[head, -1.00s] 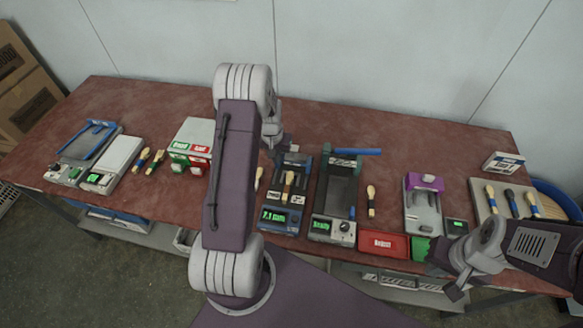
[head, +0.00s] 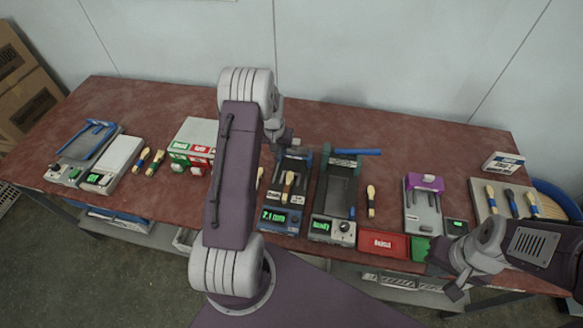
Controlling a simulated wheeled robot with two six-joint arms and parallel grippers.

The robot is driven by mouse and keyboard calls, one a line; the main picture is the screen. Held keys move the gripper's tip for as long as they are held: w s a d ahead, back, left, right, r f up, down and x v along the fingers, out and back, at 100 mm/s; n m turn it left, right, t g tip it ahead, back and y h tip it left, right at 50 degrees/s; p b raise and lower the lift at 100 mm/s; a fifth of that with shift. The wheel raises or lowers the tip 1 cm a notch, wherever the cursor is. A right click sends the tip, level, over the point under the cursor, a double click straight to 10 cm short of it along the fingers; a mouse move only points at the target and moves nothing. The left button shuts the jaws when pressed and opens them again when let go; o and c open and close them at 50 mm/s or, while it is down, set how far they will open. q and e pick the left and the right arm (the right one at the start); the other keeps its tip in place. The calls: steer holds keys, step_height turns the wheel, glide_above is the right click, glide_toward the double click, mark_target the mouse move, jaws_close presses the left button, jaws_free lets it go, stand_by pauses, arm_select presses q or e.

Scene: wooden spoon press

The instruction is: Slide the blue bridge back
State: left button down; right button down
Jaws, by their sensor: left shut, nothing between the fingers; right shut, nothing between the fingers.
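The blue measuring device (head: 281,220) stands at the middle of the table, its green display reading about 7.1 mm. A wooden spoon (head: 288,186) lies lengthwise on it. A dark blue crosspiece, apparently the bridge (head: 296,157), shows at the device's far end, partly hidden by my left gripper. My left gripper (head: 291,142) is shut and empty, close above or beside that far end; I cannot tell whether it touches. My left arm covers the table to the left of the device. My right gripper (head: 456,289) is shut and empty beyond the table's front edge at the right.
A dark press (head: 338,190) with a blue lever (head: 357,152) stands close to the right of the device. A red tray (head: 384,243) and a grey unit with a purple clamp (head: 425,183) are further right. A white box (head: 193,133) stands to the left.

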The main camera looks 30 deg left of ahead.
arm_select(q)
steer(key=shift+s+d, duration=0.1)
steer(key=shift+s, duration=0.25)
step_height(320, 180, up, 7)
steer(key=p, duration=0.5)
steer(key=shift+p, duration=0.3)
